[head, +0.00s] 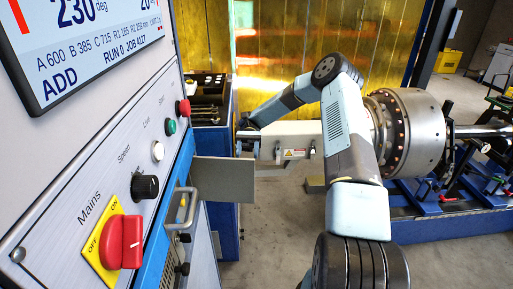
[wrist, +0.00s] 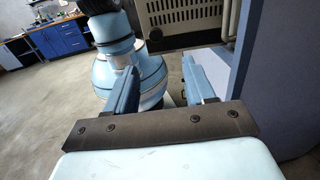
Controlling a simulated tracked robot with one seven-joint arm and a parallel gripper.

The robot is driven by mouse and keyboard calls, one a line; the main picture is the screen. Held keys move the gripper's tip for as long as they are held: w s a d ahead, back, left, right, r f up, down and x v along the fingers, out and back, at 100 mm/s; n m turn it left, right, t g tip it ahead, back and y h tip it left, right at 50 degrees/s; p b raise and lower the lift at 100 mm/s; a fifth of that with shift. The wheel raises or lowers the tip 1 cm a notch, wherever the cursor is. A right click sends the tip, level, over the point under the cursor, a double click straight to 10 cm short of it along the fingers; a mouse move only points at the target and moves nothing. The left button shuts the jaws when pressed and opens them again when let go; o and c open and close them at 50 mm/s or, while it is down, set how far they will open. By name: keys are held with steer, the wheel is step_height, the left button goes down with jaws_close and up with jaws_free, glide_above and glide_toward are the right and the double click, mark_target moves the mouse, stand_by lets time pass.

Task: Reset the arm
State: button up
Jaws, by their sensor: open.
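My arm reaches up in the middle of the head view, bends at a high joint and comes down to the left. My gripper shows small at its end, near a grey panel (head: 224,179) on the cabinet's side; I cannot tell the gap between them. In the wrist view my gripper (wrist: 158,66) is open, its two blue fingers apart with nothing between them. Part of my own blue and white body shows beyond the fingers.
A control cabinet with a screen (head: 95,35) and a red mains switch (head: 122,242) stands close on the left. A steel rotor (head: 418,132) sits on a blue stand (head: 440,229) at the right. A yellow curtain (head: 290,40) hangs behind. Blue drawers (wrist: 62,38) stand far left in the wrist view.

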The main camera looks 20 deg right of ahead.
steer(key=shift+w+d, duration=0.25)
steer(key=shift+d, duration=0.05)
steer(key=shift+d+r, duration=0.1)
steer(key=s+r+n+t+h, duration=0.2)
steer(key=s+r+t+h, duration=0.4)
steer(key=s+r+t, duration=1.3)
steer(key=s+d+r+n+t, duration=0.1)
steer(key=s+d+r+t, duration=0.2)
steer(key=s+r, duration=0.5)
steer(key=shift+s+d+n+t, duration=0.35)
steer(key=shift+s+d, duration=0.3)
steer(key=shift+s, duration=1.15)
steer(key=shift+c, duration=0.2)
